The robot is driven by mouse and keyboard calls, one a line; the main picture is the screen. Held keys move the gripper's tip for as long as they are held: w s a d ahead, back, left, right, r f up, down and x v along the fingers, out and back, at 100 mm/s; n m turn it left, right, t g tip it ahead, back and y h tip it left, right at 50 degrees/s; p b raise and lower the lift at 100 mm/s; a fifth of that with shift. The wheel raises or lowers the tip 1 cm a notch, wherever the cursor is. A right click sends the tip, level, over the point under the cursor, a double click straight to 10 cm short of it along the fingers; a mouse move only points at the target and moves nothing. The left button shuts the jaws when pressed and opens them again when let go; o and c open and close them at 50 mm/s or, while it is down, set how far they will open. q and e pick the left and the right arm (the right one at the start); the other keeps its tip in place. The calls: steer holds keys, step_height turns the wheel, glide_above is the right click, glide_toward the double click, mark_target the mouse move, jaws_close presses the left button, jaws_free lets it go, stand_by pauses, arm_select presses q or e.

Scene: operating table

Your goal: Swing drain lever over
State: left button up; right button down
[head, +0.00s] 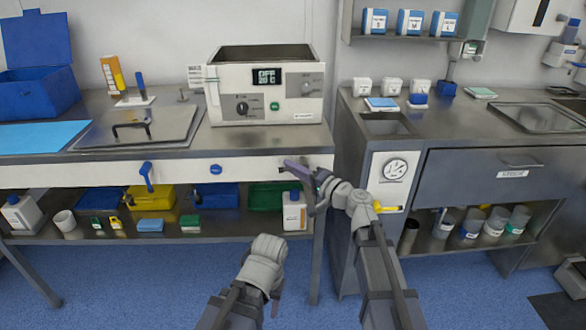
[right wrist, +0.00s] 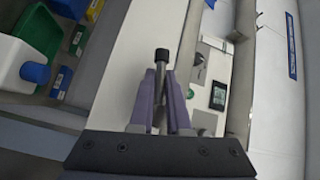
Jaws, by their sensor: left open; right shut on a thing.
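The drain lever looks like a thin metal rod with a black tip (right wrist: 162,56) on the white front panel under the water bath (head: 266,90). In the head view only its small dark end (head: 281,170) shows, at the panel's right part. My right gripper (head: 298,172) is shut on this lever. In the right wrist view its two purple fingers (right wrist: 161,100) stand on either side of the rod, and the black tip sticks out beyond them. My left gripper (head: 263,262) is open and empty, low in front of the bench and apart from everything. Its fingers are mostly hidden.
A blue lever (head: 147,177) and a blue knob (head: 215,169) sit on the same panel further left. Below is a shelf with a white bottle (head: 294,210) and coloured trays. A grey cabinet with a dial (head: 395,168) stands close right. The blue floor in front is clear.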

steer(key=shift+d+n+g+h+p, duration=0.1)
steer(key=shift+n+g+h+p, duration=0.4)
steer(key=shift+p, duration=0.65)
steer(key=n+h+p, duration=0.1)
steer(key=p, duration=0.1)
steer(key=f+n+g+h+p, duration=0.1)
steer(key=p, duration=0.1)
steer(key=shift+d+n+h, duration=0.3)
steer(key=shift+n, duration=0.1)
steer(key=n+h+p, duration=0.1)
steer(key=f+n+g+h+p, duration=0.1)
steer(key=p, duration=0.1)
steer(key=shift+d, duration=0.35)
steer(key=shift+d+f+n+h+p, duration=0.15)
steer(key=shift+d+n+h+p, duration=0.25)
steer(key=shift+h, duration=0.45)
steer(key=shift+d+f+n+h+p, duration=0.1)
steer(key=shift+d+n+h+p, duration=0.1)
steer(key=shift+n+h+p, duration=0.45)
steer(key=shift+d+f+n+h+p, duration=0.15)
steer(key=shift+d+n+h+p, duration=0.15)
steer(key=shift+h+p, duration=0.55)
steer(key=shift+d+h, duration=0.1)
steer(key=shift+h, duration=0.25)
steer(key=c, duration=0.9)
jaws_free()
